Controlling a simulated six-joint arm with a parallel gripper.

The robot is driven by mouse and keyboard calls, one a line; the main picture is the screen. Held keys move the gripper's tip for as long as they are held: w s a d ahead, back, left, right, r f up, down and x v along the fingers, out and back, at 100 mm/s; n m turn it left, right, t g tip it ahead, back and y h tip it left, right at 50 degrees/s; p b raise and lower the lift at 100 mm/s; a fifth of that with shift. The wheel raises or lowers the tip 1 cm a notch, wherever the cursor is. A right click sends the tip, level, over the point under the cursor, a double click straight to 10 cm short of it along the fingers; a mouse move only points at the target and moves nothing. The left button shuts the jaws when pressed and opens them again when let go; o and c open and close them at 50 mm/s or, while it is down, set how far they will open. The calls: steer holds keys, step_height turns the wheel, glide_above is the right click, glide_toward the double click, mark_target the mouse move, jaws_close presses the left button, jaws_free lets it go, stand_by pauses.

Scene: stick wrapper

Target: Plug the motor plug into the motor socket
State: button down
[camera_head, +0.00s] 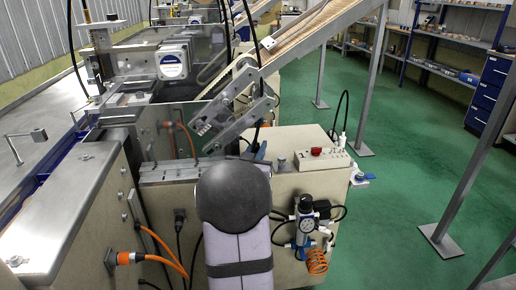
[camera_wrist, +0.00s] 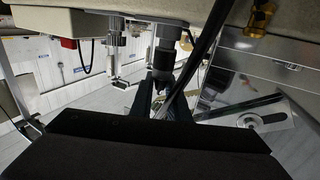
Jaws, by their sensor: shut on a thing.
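In the wrist view my gripper (camera_wrist: 163,98) reaches away from the dark wrist body at the bottom. Its dark fingers are shut on a black cylindrical part (camera_wrist: 164,62), which looks like the motor plug. The far end of this part is close under a beige surface; I cannot tell whether it touches anything there. A black cable (camera_wrist: 200,52) runs beside it. In the head view my arm's dark round joint and pale link stand in front, and the gripper and plug cannot be made out. I cannot pick out the motor socket with certainty.
A brass fitting (camera_wrist: 260,20) and a silver fitting (camera_wrist: 115,42) flank the plug in the wrist view. In the head view, a regulator with a gauge (camera_head: 307,226), an orange coiled hose (camera_head: 316,262), orange cables (camera_head: 168,250) and an inclined conveyor (camera_head: 315,30) surround my arm.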

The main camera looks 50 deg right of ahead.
steer(key=shift+f+b, duration=0.3)
steer(key=shift+f, duration=0.2)
steer(key=c, duration=1.6)
jaws_free()
steer(key=v, duration=0.7)
steer(key=shift+a, duration=0.15)
